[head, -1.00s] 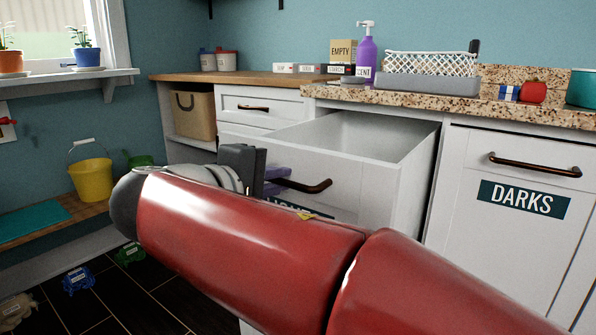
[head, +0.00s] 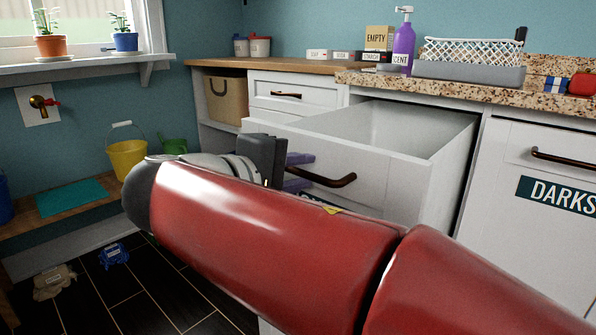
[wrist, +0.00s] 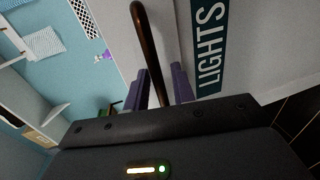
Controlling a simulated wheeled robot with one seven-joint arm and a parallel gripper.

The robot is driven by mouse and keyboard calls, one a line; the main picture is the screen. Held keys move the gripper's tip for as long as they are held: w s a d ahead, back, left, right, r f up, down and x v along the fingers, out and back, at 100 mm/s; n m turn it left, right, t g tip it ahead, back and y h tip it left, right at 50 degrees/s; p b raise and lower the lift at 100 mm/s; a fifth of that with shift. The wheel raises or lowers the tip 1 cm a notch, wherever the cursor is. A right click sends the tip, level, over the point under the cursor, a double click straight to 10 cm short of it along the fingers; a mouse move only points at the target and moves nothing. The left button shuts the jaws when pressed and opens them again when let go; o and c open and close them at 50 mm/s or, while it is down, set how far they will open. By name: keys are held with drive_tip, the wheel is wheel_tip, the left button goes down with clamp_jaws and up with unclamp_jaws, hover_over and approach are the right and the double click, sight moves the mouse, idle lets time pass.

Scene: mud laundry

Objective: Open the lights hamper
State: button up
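The lights hamper (head: 375,200) is a white pull-out bin under the granite counter, standing well out from the cabinet with its empty-looking inside visible. Its dark bronze handle (head: 335,181) is on the front, and the LIGHTS label (wrist: 210,45) shows beside the handle in the wrist view. My gripper (head: 298,172) is at the handle, its two purple fingers apart, one on each side of the bar. The handle (wrist: 148,50) runs between the fingers in the wrist view, with gaps seeming to show. My red arm hides the lower hamper front.
The DARKS hamper (head: 535,190) is shut at the right. The granite counter (head: 470,95) above holds a purple bottle (head: 403,45) and a white basket (head: 470,52). A low bench (head: 85,212) with a yellow bucket (head: 127,158) is at left. Crumpled clothes (head: 113,255) lie on the dark floor.

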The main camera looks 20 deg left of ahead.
drive_tip(key=p+v, duration=0.1)
drive_tip(key=v, duration=0.6)
drive_tip(key=shift+s, duration=0.4)
drive_tip(key=shift+a, duration=0.1)
